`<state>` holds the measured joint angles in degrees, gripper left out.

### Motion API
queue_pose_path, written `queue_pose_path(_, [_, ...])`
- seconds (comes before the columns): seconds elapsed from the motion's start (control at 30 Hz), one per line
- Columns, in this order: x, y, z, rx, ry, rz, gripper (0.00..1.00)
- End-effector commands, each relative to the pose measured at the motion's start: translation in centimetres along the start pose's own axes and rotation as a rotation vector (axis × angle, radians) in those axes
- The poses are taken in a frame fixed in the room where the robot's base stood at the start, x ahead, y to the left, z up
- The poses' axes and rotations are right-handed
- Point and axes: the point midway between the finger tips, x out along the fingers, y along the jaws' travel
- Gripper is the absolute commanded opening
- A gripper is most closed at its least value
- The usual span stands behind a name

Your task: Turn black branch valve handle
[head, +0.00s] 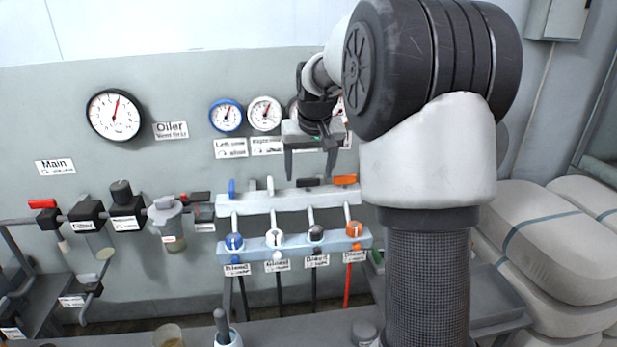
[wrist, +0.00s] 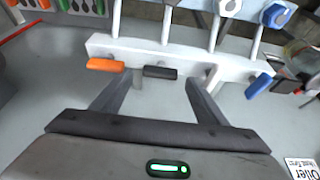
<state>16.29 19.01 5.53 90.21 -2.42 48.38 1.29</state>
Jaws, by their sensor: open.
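The black branch valve handle (head: 308,183) lies level along the top of the white upper manifold bar (head: 250,204), between the white handle (head: 270,186) and the orange handle (head: 345,181). In the wrist view the black handle (wrist: 160,72) shows between my two fingertips. My gripper (head: 310,176) is open, pointing down, one finger toward each end of the black handle. In the wrist view my gripper (wrist: 162,82) has visible gaps between fingers and handle; I cannot tell how far above it the tips are.
The orange handle (wrist: 105,64) lies close beside one finger; the white handle (wrist: 210,74) is near the other. Below is a second bar with coloured knobs (head: 274,238). Gauges (head: 226,115) hang on the wall behind.

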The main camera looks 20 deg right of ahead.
Motion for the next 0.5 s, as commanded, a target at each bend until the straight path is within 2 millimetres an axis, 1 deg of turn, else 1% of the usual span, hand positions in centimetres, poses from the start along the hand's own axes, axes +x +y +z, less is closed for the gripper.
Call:
queue_pose_path(0.03, [0.7, 0.0, 0.1, 0.0, -0.002, 0.0, 0.67])
queue_pose_path(0.1, [1.4, 0.0, 0.1, 0.0, -0.002, 0.0, 0.67])
queue_pose_path(0.2, [1.8, 0.0, 0.0, 0.0, 0.0, 0.0, 0.67])
queue_pose_path(0.5, [2.0, 0.0, 0.0, 0.0, 0.0, 0.0, 0.67])
